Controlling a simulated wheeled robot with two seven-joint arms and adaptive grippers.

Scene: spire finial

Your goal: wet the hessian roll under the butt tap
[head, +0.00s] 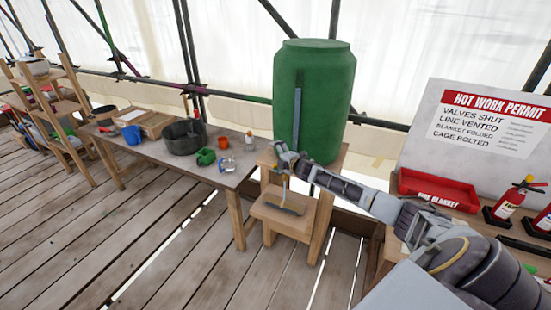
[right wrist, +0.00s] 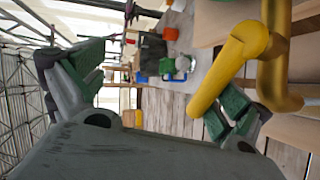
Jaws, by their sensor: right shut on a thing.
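The green water butt (head: 325,90) stands on a wooden stand (head: 325,205). My right gripper (head: 284,158) is at the butt's lower left front. In the right wrist view, the yellow, brass-like tap (right wrist: 232,65) lies against the right-hand finger; my right gripper is shut on the tap, though the exact contact is hard to see. A thin pale vertical line (head: 285,187) shows below the gripper; I cannot tell whether it is water. Below it, a dark brownish bar (head: 285,208), possibly the hessian roll, lies on the stand's lower step (head: 290,222). My left gripper is out of view.
A table (head: 235,175) left of the stand holds a dark tub (head: 184,138), a blue cup (head: 131,135), a green can (head: 205,157) and small items. At right are a red fire blanket tray (head: 438,190), extinguishers (head: 508,203) and a sign board (head: 485,125). The plank floor at front left is clear.

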